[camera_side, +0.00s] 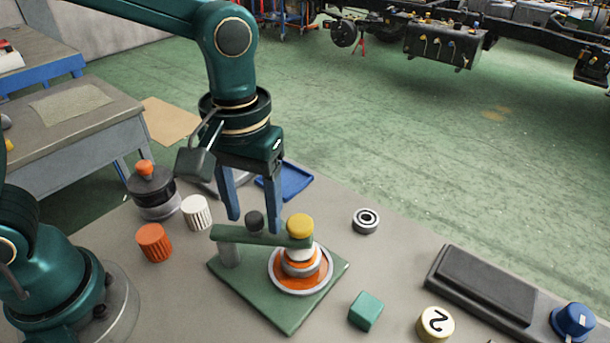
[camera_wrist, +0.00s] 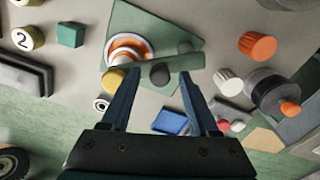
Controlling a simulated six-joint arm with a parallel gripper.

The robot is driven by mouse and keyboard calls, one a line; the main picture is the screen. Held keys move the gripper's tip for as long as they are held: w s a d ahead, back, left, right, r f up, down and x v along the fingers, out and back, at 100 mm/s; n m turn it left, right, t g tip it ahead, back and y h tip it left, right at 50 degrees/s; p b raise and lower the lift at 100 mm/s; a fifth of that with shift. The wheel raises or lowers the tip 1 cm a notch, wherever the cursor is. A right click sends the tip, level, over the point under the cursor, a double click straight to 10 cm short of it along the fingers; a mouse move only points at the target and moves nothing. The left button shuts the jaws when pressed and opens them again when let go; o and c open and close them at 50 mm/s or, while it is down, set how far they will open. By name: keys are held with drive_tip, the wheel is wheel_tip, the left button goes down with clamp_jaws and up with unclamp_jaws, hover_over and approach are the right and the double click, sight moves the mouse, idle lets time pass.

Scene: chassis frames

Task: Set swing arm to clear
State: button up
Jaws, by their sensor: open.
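The swing arm (camera_side: 265,236) is a green bar on a post on a square green base plate (camera_side: 287,318). Its yellow-capped end (camera_side: 299,225) lies over an orange and white round stack (camera_side: 300,275). A dark round knob (camera_side: 254,221) stands near the bar's middle; it also shows in the wrist view (camera_wrist: 160,74). My gripper (camera_side: 255,215) is open, pointing down, with nothing held. In both views the dark knob appears between its fingertips, without clear contact. The wrist view shows the yellow cap (camera_wrist: 112,80) just left of the fingers.
An orange ribbed knob (camera_side: 154,243), a white ribbed knob (camera_side: 196,212) and a dark pot with an orange top (camera_side: 152,190) stand left of the plate. A bearing (camera_side: 366,220), green cube (camera_side: 365,311), numbered disc (camera_side: 436,324) and dark block (camera_side: 480,290) lie right. A blue tray (camera_side: 287,180) lies behind.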

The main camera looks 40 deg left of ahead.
clamp_jaws()
drive_tip(key=shift+r, duration=0.1)
idle(1.2)
